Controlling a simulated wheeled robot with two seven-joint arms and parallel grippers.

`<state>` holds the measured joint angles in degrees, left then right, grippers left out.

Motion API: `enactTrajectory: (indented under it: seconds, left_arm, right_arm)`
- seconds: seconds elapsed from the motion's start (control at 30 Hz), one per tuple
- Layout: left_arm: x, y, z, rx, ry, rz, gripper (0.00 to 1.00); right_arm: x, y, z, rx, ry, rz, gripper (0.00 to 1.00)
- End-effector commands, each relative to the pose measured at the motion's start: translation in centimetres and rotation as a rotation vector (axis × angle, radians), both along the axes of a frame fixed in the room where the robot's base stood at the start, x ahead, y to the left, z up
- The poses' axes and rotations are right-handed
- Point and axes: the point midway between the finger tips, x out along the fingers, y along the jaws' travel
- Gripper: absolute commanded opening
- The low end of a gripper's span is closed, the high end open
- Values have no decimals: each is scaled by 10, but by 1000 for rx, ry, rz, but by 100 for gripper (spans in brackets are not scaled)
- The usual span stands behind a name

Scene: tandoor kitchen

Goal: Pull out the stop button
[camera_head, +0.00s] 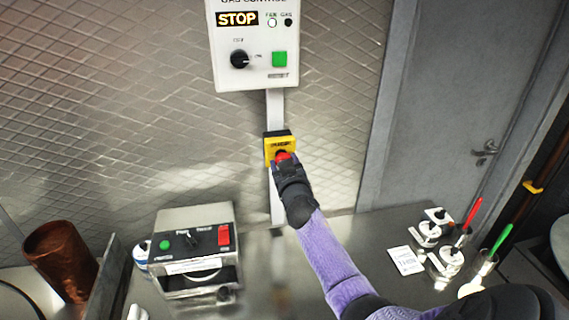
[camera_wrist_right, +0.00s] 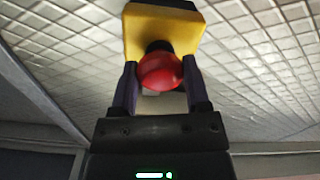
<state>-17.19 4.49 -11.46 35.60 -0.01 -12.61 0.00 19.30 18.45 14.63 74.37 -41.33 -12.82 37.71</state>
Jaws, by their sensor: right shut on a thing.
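The red stop button (camera_head: 283,156) sits on a small yellow box (camera_head: 271,151) fixed to the wall below the white gas control panel. In the right wrist view the round red button (camera_wrist_right: 160,71) stands out from the yellow box (camera_wrist_right: 150,32) on a dark stem. My right gripper (camera_head: 285,164) is at the button. Its two fingers, seen in the wrist view (camera_wrist_right: 160,84), are on the left and right sides of the button and shut on it. The head view hides the fingertips partly behind the hand. My left gripper is not in view.
The gas control panel (camera_head: 252,60) with a STOP sign hangs above. A metal switch box (camera_head: 196,285) stands on the counter at left, near a copper pot (camera_head: 62,262). White containers (camera_head: 451,258) and a white card (camera_head: 406,260) are at right, before a grey door (camera_head: 450,110).

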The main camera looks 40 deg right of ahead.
Motion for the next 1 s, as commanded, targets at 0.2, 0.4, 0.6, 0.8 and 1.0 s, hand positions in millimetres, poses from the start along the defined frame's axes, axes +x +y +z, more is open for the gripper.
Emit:
enactTrajectory:
  seconds: [0.2, 0.4, 0.6, 0.8, 1.0]
  left_arm:
    - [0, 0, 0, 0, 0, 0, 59]
    - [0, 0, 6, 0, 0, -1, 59]
    - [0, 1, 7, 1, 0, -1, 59]
    - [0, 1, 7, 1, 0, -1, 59]
    - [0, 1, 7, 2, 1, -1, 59]
  right_arm:
    - [0, 0, 0, 0, 0, 0, 0]
    - [-7, 5, 1, 3, 0, 2, 0]
    - [-14, 8, -1, 0, 2, 1, 0]
    - [-14, 8, -1, 0, 2, 0, 78]
    - [-14, 8, -1, 0, 2, 1, 93]
